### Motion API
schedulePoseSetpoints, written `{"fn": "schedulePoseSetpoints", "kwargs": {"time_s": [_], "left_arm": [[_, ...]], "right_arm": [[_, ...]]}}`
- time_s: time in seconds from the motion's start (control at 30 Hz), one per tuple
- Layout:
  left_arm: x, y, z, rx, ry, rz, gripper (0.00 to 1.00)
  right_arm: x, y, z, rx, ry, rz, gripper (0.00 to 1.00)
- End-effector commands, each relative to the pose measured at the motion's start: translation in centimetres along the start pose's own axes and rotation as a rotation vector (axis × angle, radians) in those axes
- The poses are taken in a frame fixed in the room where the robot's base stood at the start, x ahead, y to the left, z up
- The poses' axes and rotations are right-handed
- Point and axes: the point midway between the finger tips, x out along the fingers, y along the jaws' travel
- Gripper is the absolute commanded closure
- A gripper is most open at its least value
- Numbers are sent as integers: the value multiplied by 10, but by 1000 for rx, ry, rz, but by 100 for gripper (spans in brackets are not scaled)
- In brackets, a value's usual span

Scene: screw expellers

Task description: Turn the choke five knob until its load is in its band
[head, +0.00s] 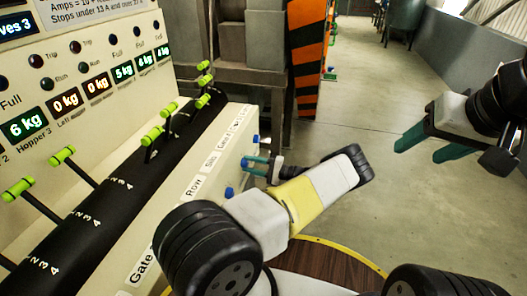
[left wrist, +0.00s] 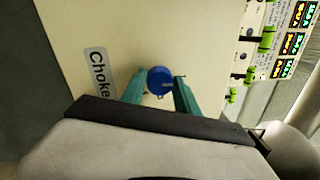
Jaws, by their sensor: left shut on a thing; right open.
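A round blue knob (left wrist: 160,78) sits on the cream panel face in the left wrist view. A label beside it begins with "Choke"; the rest of the label is hidden, so its number cannot be read. My left gripper (head: 257,166) reaches the end face of the console, and its teal fingers (left wrist: 160,92) are closed on the blue knob from both sides. In the head view the gripper mostly covers this knob. My right gripper (head: 425,146) is open and empty over the floor at the right.
The cream console (head: 165,225) has lit kg displays (head: 26,123), a black rounded ledge (head: 110,190) and several green-tipped levers (head: 62,155). Another blue knob (head: 229,192) is near the left gripper. An orange-striped post (head: 307,60) stands behind. The floor (head: 400,200) at right is clear.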

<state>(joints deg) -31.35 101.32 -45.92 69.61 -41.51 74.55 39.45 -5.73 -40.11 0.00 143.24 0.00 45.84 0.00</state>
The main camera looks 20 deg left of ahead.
Motion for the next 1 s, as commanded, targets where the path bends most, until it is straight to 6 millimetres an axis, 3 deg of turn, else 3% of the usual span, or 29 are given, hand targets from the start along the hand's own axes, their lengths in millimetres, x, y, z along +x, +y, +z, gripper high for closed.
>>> {"fn": "schedulePoseSetpoints", "kwargs": {"time_s": [0.77, 0.8, 0.87, 1.0], "left_arm": [[-1, 1, 0, -95, -5, 4, 100], [-1, 1, 0, -95, -5, 4, 55], [-1, 1, 0, -95, -5, 3, 44], [-1, 1, 0, -94, -5, 3, 41]], "right_arm": [[0, 0, 0, 0, 0, 0, 41], [0, 0, 0, 0, 0, 0, 41], [0, 0, 0, 0, 0, 0, 41], [0, 0, 0, 0, 0, 0, 41]]}}
